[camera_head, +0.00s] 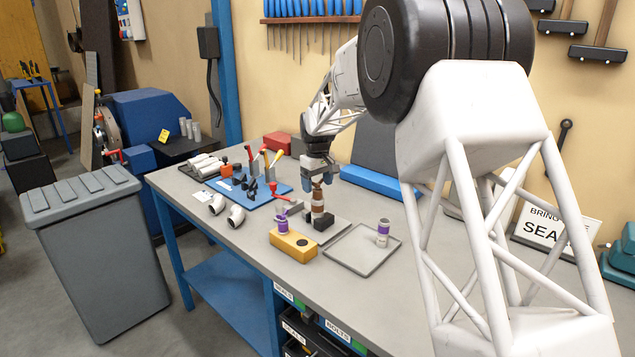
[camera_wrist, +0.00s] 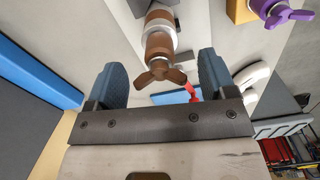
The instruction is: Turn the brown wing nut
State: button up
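The brown wing nut (camera_wrist: 160,74) sits on the end of a brown and silver fitting (camera_wrist: 160,30) in the wrist view. In the head view the brown fitting (camera_head: 318,206) stands upright on a dark block, with its top close under my gripper (camera_head: 314,177). In the wrist view my gripper (camera_wrist: 162,66) is open, its two blue fingers on either side of the wing nut. Gaps show between the wings and both fingers. A purple wing nut (camera_wrist: 279,13) shows at the upper right, on a yellow block (camera_head: 293,245) in the head view.
A shallow grey tray (camera_head: 345,262) holding a purple and white fitting (camera_head: 383,231) lies to the right. A blue mat (camera_head: 252,196) with tools and pipe elbows (camera_head: 236,216) lie to the left. A blue-edged panel (camera_head: 370,181) stands behind. The front right tabletop is bare.

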aim_at(318, 184)
jog(key=shift+r, duration=0.15)
jog(key=shift+r, duration=3.85)
jog(key=shift+s+d+r, duration=0.1)
jog(key=shift+s, duration=0.05)
jog(key=s+d+r+m+t, duration=0.15)
jog(key=s+d+r, duration=0.25)
jog(key=s, duration=1.1)
jog(key=s+d+r+m, duration=0.25)
jog(key=s+d, duration=0.25)
jog(key=s, duration=1)
jog(key=s+d+f+m, duration=0.1)
jog(key=s+f, duration=0.1)
jog(key=s, duration=0.7)
jog(key=s+d+f+m, duration=0.1)
jog(key=s+f, duration=0.2)
jog(key=s, duration=0.7)
jog(key=s+d+f+m+t, duration=0.1)
jog(key=s+d+f, duration=0.1)
jog(key=s, duration=0.7)
jog(key=shift+s+f, duration=0.35)
jog(key=shift+f, duration=0.05)
